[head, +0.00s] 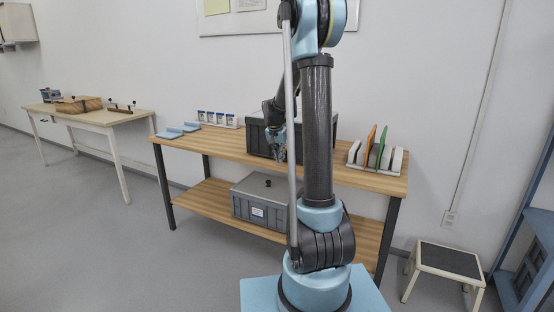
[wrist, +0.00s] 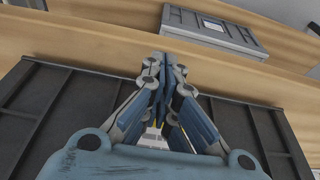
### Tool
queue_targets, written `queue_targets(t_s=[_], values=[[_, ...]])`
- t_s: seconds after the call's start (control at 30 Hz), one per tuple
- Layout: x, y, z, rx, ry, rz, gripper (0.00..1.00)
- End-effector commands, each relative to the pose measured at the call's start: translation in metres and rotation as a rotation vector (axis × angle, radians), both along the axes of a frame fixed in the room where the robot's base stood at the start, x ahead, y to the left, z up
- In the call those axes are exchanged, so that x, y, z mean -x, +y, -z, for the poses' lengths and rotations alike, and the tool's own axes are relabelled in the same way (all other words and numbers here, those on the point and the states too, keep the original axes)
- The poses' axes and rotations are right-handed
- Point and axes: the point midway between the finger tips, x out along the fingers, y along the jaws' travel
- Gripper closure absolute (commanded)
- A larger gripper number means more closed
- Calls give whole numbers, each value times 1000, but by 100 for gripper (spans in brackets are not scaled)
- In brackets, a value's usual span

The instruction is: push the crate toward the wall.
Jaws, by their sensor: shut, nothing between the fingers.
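A dark grey crate (head: 257,137) stands on the wooden bench top, partly hidden by my arm. Its ribbed front fills the lower part of the wrist view (wrist: 52,105), behind my gripper. My gripper (head: 281,158) is at the crate's near side, fingers together and empty. In the wrist view the closed fingertips (wrist: 167,62) reach past the crate's edge in the picture. I cannot tell whether they touch the crate. A second, lidded grey crate (head: 262,191) with a white label sits on the lower shelf. It also shows at the top of the wrist view (wrist: 215,33).
The bench (head: 225,146) stands along the wall (head: 240,70). Left of the crate are a rack of small jars (head: 217,119) and blue blocks (head: 178,131). On the right a rack (head: 376,165) holds upright panels. A step stool (head: 447,261) stands on the floor at right.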

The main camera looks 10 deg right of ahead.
Motion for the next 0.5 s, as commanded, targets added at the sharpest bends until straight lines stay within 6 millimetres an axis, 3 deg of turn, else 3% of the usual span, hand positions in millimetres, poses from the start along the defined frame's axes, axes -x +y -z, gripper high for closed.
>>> queue_targets(t_s=[0.5], values=[[-7,-5,0,-1,-1,1,100]])
